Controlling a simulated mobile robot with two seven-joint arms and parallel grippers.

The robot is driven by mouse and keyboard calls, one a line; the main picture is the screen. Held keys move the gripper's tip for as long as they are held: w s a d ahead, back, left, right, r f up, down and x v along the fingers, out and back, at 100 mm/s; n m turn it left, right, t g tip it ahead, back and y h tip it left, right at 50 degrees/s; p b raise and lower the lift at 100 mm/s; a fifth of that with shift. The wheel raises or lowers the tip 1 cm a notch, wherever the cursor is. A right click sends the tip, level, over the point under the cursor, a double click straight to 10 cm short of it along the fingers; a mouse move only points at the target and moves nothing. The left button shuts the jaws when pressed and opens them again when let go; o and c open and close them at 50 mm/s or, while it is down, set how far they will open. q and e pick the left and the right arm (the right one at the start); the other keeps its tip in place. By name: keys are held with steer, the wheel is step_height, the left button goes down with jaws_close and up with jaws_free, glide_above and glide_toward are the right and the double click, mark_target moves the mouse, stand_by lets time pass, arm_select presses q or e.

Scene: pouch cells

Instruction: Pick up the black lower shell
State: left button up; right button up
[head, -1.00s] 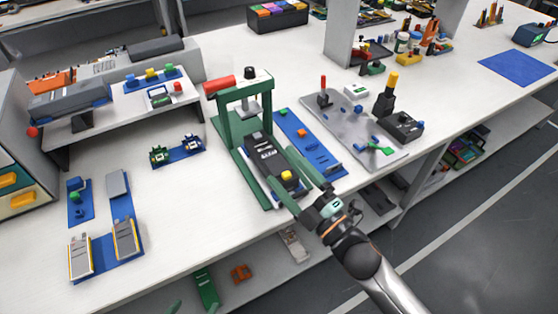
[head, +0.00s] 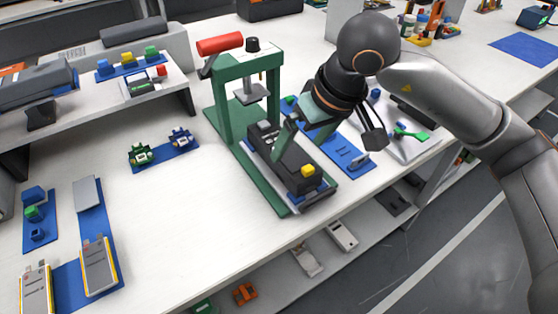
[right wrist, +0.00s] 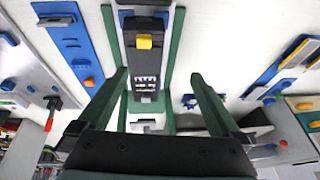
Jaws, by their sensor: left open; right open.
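A long black piece (head: 285,158) with a yellow block on its near end lies on the green press's base. It looks like the black lower shell. It also shows at the top centre of the right wrist view (right wrist: 146,65). My right gripper (head: 332,138) is above and beside it in the head view, apart from it as far as I can tell. In the right wrist view my right gripper (right wrist: 160,88) is open and empty, its two green fingers spread to either side of the shell's far end. My left gripper is in neither view.
The green press (head: 222,112) with a red handle (head: 220,44) stands over the far end of the shell. A blue strip (head: 345,152) lies to its right, a blue mat (head: 165,155) to its left. White table is clear in front of the press.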

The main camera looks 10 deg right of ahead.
mark_target(294, 157)
steer(key=shift+w+d+f+t+h, duration=0.15)
steer(key=shift+w+d+t+h, duration=0.15)
steer(key=shift+w+d+h, duration=0.35)
steer(key=shift+y, duration=0.25)
steer(key=x, duration=0.5)
steer(key=shift+w+d+f+b, duration=0.1)
steer(key=shift+f+b, duration=0.15)
steer(key=shift+b, duration=0.05)
steer(key=shift+x, duration=2.95)
steer(key=shift+w+r, duration=0.15)
steer(key=shift+r, duration=0.05)
steer(key=c, duration=1.2)
steer(key=shift+c, duration=0.2)
